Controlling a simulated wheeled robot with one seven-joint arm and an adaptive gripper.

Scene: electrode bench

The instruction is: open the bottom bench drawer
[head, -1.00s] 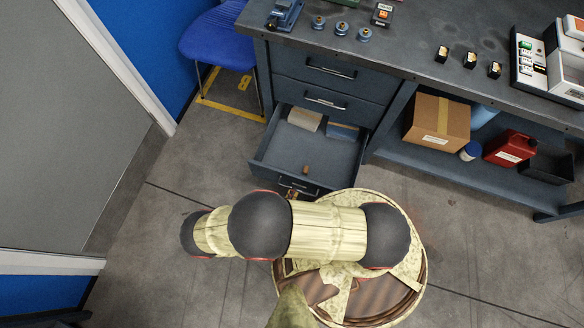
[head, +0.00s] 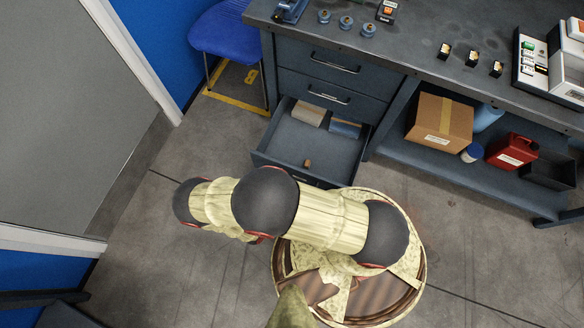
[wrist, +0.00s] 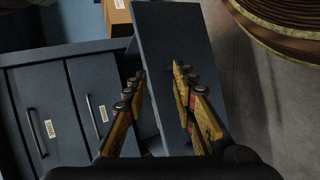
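The bottom bench drawer (head: 325,153) is pulled out below two shut drawers in the head view. Two pale and blue blocks lie at its back and a small brown piece near its front. My arm hides part of its front, and I cannot make out its handle now. In the wrist view, a dark blue-grey panel (wrist: 165,35), which looks like this drawer's front, runs between and behind my gripper's fingers. My gripper (wrist: 160,72) is open, its two fingers well apart, and nothing is seen held. It is hidden in the head view.
The two upper drawers (head: 335,62) are shut, with bar handles. A cardboard box (head: 440,118) and a red can (head: 511,151) stand on the bench's lower shelf. A blue chair (head: 228,35) is left of the bench. Bare floor (head: 160,180) lies left of the open drawer.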

